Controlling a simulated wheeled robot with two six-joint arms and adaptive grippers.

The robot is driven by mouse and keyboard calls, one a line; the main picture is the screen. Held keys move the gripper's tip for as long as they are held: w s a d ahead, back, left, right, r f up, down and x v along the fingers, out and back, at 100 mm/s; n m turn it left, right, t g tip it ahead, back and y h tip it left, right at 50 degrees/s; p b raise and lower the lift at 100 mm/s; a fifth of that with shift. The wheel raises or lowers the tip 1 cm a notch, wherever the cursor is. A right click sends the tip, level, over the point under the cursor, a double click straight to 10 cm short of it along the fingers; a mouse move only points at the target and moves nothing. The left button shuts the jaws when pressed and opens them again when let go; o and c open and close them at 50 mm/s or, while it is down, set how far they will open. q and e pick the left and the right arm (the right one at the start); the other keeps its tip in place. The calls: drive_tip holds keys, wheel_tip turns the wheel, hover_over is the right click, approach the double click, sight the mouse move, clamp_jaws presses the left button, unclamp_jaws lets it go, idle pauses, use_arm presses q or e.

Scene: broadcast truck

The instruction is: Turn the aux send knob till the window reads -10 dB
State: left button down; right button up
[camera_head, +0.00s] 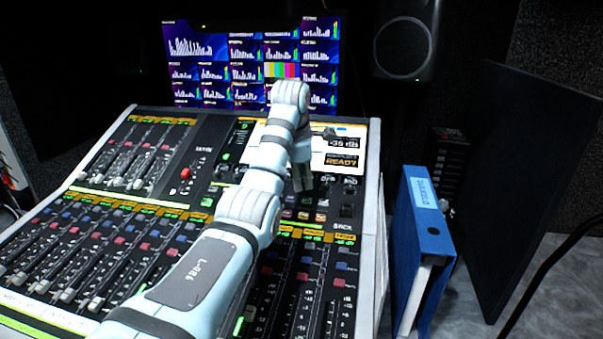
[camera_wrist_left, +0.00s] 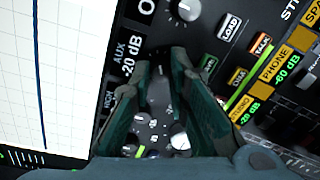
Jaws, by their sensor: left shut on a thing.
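The mixing console (camera_head: 372,165) fills the middle of the head view. My left gripper (camera_head: 301,182) points down at its panel, right of centre. In the left wrist view my left gripper (camera_wrist_left: 160,75) has a finger on each side of the aux send knob, which the fingers mostly hide. The window beside it (camera_wrist_left: 126,60) is labelled AUX and reads -20 dB. In the head view my gripper and arm hide the knob. My right gripper is in neither view.
Another round knob (camera_wrist_left: 187,9) and lit buttons such as LOAD (camera_wrist_left: 229,27) sit close to the fingers. Faders (camera_head: 75,260) cover the console's front. A monitor (camera_head: 250,60) stands behind it, and a blue binder (camera_head: 420,240) stands to the right.

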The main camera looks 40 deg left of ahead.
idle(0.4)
use_arm(q)
drive_tip(key=c, duration=1.5)
unclamp_jaws()
drive_tip(key=shift+r, duration=0.25)
wheel_tip(320, 180, up, 10)
drive_tip(key=shift+f, duration=0.25)
